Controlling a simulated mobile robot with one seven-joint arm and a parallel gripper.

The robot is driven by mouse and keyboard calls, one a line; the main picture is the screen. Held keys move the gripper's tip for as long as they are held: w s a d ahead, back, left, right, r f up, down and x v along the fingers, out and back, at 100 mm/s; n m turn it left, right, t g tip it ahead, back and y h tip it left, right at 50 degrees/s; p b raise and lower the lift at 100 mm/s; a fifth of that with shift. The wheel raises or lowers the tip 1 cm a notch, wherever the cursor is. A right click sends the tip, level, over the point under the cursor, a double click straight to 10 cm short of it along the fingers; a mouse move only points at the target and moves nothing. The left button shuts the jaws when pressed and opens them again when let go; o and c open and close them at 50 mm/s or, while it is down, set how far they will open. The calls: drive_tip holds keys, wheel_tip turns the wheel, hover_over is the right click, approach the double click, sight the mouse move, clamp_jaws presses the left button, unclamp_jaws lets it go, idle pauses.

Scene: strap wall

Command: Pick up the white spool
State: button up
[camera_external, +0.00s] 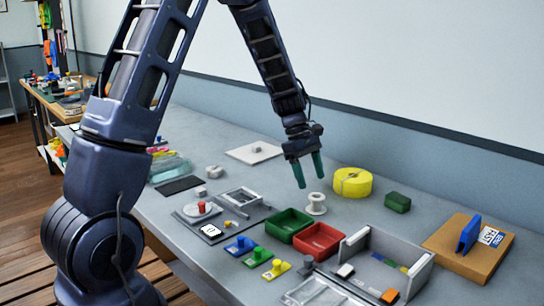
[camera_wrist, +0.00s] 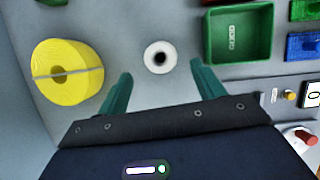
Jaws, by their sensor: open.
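The white spool (camera_external: 316,204) stands upright on the grey bench, between the green tray and the yellow roll. In the wrist view the spool (camera_wrist: 160,57) is seen from above, with its dark centre hole showing. My gripper (camera_external: 308,182) is open with green fingers pointing down, above the bench and just above and behind the spool. In the wrist view my gripper (camera_wrist: 158,70) has its two fingers apart, with the spool between and slightly beyond their tips. Nothing is held.
A yellow roll (camera_external: 352,182) stands close to the spool on one side, and an open green tray (camera_external: 288,226) on the other. A red tray (camera_external: 318,242) and a green block (camera_external: 398,202) are nearby. A cardboard box (camera_external: 440,246) lies at the right.

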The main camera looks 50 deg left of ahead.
sight(317, 199)
drive_tip(key=shift+x, duration=3.95)
drive_tip(key=shift+a, duration=0.25)
drive_tip(key=c, duration=0.8)
